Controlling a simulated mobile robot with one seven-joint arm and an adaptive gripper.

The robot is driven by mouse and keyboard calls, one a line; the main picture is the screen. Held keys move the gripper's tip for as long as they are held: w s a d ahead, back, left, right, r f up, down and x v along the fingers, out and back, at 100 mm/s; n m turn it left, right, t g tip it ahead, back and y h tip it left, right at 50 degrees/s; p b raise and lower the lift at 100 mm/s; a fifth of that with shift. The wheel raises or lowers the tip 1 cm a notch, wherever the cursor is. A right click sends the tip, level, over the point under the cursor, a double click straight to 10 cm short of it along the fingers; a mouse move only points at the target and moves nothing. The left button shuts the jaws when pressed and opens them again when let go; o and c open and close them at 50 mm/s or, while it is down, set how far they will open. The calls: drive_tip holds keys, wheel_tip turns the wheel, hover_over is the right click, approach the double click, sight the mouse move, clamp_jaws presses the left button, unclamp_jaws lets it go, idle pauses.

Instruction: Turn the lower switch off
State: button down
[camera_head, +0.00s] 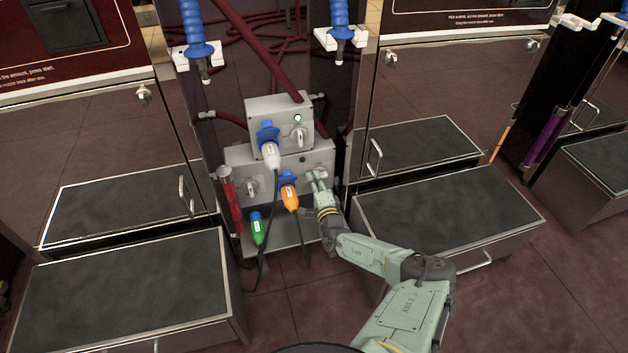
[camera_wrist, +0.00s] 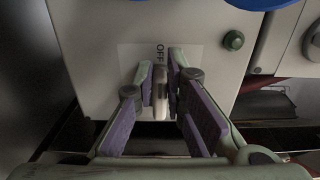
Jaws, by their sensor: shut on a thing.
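The lower grey box (camera_head: 232,160) has a rotary switch at its right end. My gripper (camera_head: 318,181) reaches this switch from the front and mostly covers it in the head view. In the wrist view my gripper (camera_wrist: 163,82) is shut on the pale switch handle (camera_wrist: 160,103), with one finger on each side. The handle lies in line with the finger gap, close to the printed OFF label (camera_wrist: 160,52). A dark green indicator lamp (camera_wrist: 234,40) on the box looks unlit. The switch's base is partly hidden by the fingers.
The upper box (camera_head: 257,106) carries another switch (camera_head: 298,136), a bright lamp (camera_head: 297,118) and a white plug (camera_head: 270,153). An orange plug (camera_head: 289,197) hangs close left of my gripper; a green plug (camera_head: 257,229) is lower. A drawer cabinet (camera_head: 450,207) stands to the right.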

drive_tip(key=c, duration=1.6)
unclamp_jaws()
drive_tip(key=shift+c, duration=0.2)
drive_tip(key=v, duration=1.2)
